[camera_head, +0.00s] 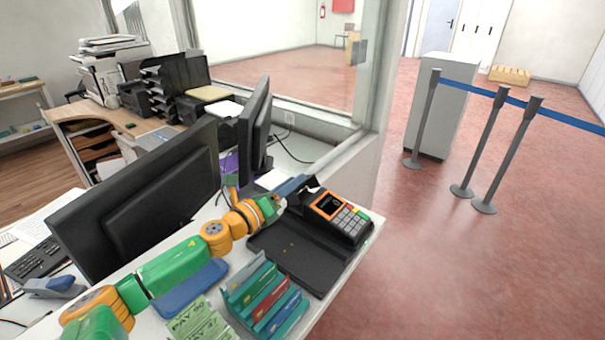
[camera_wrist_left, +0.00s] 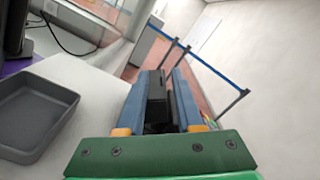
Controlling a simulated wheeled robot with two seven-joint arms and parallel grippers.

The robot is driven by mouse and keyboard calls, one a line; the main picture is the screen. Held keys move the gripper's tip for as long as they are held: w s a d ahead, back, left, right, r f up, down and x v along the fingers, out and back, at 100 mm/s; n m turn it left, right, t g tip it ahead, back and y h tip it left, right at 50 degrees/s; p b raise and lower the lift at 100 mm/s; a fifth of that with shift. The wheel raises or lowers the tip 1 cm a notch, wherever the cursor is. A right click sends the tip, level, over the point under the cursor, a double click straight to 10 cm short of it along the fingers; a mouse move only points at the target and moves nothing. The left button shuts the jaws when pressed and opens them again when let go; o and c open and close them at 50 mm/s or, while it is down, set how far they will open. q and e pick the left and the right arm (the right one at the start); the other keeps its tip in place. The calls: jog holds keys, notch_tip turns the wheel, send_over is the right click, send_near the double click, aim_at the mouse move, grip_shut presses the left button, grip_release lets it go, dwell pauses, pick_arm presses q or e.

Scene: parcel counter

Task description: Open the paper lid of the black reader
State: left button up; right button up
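The black reader (camera_head: 341,216) has an orange-framed screen and a grey keypad. It stands at the back right of a flat black base on the counter. Its black paper lid part (camera_head: 309,187) is at the reader's far left end, partly behind my gripper. My left gripper (camera_head: 294,186) reaches this end with its blue fingers. In the left wrist view the two fingers (camera_wrist_left: 160,85) stand apart, with a black part of the reader (camera_wrist_left: 157,105) showing between or just beyond them. I cannot tell whether they touch it. My right gripper is not in view.
A card rack (camera_head: 265,300) with coloured cards stands in front of the black base (camera_head: 290,250). Two monitors (camera_head: 150,200) stand to the left, close to my arm. A grey tray (camera_wrist_left: 35,112) lies left of the gripper in the wrist view. A glass partition rises behind.

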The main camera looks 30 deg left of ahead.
pick_arm(q)
jog(key=shift+w+d+p, duration=0.15)
jog(key=shift+w+p, duration=0.05)
jog(key=shift+w, duration=0.85)
jog(key=shift+w+d+p, duration=0.1)
jog(key=shift+w+p, duration=0.1)
jog(key=shift+w, duration=0.85)
grip_shut()
